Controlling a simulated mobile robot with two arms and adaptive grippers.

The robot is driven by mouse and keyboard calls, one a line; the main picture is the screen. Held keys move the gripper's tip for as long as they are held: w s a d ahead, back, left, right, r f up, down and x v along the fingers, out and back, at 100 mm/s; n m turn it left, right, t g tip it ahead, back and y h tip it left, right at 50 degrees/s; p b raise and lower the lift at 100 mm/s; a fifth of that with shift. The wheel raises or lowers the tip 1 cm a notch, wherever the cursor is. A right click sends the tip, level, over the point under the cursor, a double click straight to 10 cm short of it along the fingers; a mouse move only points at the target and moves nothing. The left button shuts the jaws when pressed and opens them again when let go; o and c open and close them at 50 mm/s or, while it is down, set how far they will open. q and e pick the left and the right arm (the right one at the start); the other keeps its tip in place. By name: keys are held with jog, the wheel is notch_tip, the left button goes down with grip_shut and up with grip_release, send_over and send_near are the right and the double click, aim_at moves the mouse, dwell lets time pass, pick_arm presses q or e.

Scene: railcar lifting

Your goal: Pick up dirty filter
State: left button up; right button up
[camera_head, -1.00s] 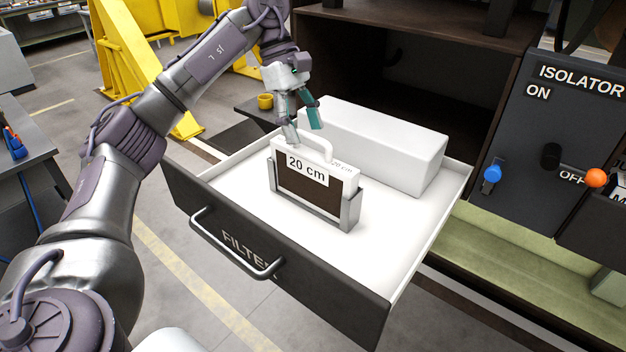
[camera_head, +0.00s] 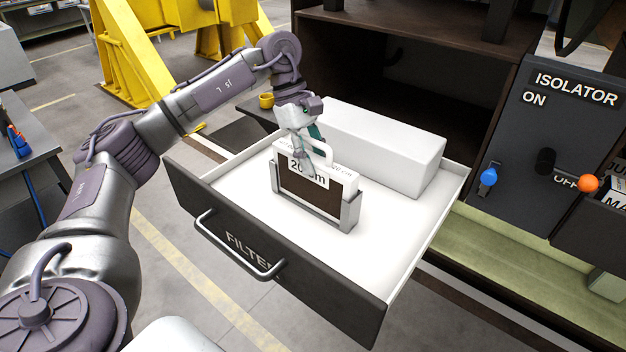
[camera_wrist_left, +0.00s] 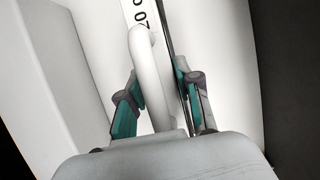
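The filter (camera_head: 310,192), a dark panel in a white frame labelled "20 cm", stands upright in a grey metal holder (camera_head: 349,212) inside the open drawer (camera_head: 232,248). My left gripper (camera_head: 311,152) is low over the filter's top, with one finger in front of the label. In the left wrist view, the white handle (camera_wrist_left: 151,82) stands between the two teal fingers of the left gripper (camera_wrist_left: 152,92). The fingers are apart, with visible gaps to the handle. The gripper partly hides the label and handle in the head view. My right gripper is not in view.
A long white box (camera_head: 385,150) lies behind the filter in the drawer. The drawer floor in front of the filter is clear. An isolator panel (camera_head: 540,140) with knobs stands at the right. A yellow frame (camera_head: 130,50) stands at the back left.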

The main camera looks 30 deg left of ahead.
pick_arm(q)
grip_shut()
jog(key=shift+r, duration=0.1)
